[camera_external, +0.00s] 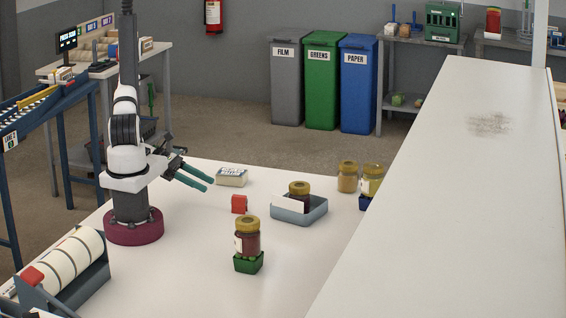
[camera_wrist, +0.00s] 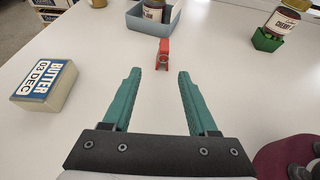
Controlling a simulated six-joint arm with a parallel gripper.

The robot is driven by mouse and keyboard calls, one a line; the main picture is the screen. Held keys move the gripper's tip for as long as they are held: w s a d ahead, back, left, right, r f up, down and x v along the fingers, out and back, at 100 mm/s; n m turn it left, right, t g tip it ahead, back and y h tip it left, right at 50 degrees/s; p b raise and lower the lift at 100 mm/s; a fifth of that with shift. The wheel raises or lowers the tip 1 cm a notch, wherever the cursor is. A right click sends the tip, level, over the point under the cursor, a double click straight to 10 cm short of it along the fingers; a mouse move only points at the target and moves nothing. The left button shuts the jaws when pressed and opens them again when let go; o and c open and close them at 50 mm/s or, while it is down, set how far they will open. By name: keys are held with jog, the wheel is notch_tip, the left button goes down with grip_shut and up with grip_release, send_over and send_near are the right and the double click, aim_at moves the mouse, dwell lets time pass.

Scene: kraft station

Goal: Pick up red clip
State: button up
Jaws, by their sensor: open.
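The red clip (camera_external: 239,204) is a small block-like piece standing on the white table, between my arm and a blue-grey tray. In the wrist view the red clip (camera_wrist: 163,54) stands upright ahead of my fingertips, roughly centred between them. My gripper (camera_external: 196,180) has teal fingers spread apart and is above the table, left of the clip and apart from it. In the wrist view my gripper (camera_wrist: 156,75) is open with nothing between the fingers.
A butter block (camera_wrist: 47,84) lies left of my fingers. The blue-grey tray (camera_external: 285,217) holds a dark jar and a white card. A cherry jar (camera_external: 247,240) stands in a green holder (camera_external: 249,263). A label roll dispenser (camera_external: 70,285) is at front left. Table around the clip is clear.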

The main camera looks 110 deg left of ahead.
aim_at(244, 203)
jog(key=x, duration=1)
jog(key=shift+d+f, duration=0.1)
jog(key=shift+d, duration=0.05)
jog(key=x, duration=0.5)
jog(key=shift+w+d, duration=0.25)
jog(key=shift+r, duration=0.25)
grip_shut()
